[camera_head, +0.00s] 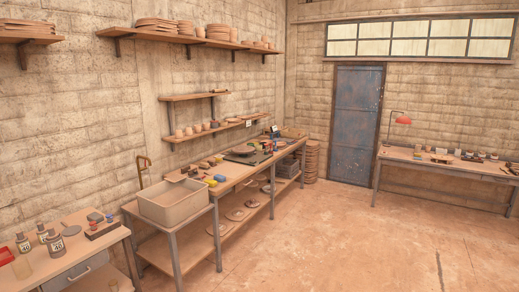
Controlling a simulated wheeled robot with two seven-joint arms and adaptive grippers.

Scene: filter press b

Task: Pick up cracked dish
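I cannot pick out a cracked dish for sure; no crack is visible at this distance. Several round dishes or plates lie on the shelf under the long workbench, among them one plate (236,214) near its front edge. A flat round piece (244,150) lies on top of the workbench (232,174), by a dark board. A small dark disc (72,230) lies on the near left table (100,251). Neither of my grippers is in view.
A large beige sink basin (177,201) stands between the near table and the workbench. Wall shelves (190,41) hold stacked plates and pots. A second table (447,167) with a red lamp (403,120) stands at the right, past a blue door (356,125). The floor (340,240) is clear.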

